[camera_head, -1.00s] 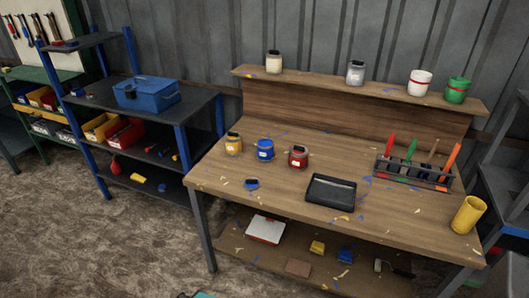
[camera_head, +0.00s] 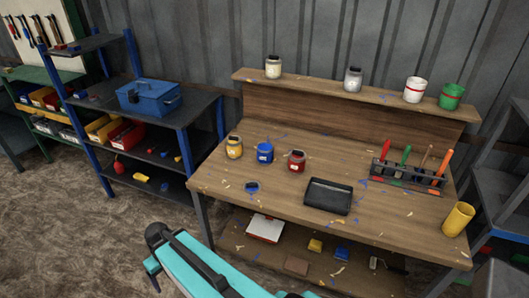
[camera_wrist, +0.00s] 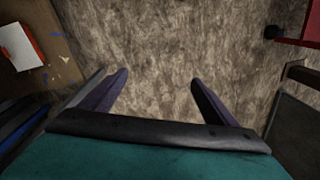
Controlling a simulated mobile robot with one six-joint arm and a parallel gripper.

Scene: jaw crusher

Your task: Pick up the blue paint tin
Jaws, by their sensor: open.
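The blue paint tin (camera_head: 265,153) stands upright on the wooden workbench (camera_head: 345,220), between a yellow tin (camera_head: 234,147) and a red tin (camera_head: 296,161). Small gaps separate it from both. My gripper (camera_wrist: 158,80) shows in the wrist view with its two dark fingers wide apart and nothing between them. It points down at bare floor, away from the tins. The blue tin is not in the wrist view. In the head view my teal arm is low in the picture, in front of the bench, and the fingers cannot be made out clearly.
A dark tray (camera_head: 327,196) and a rack of brushes (camera_head: 408,176) lie right of the tins, with a yellow cup (camera_head: 458,219) at the right corner. A small blue-dark item (camera_head: 251,187) lies at the bench front. Jars and pots line the raised ledge (camera_head: 310,85).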

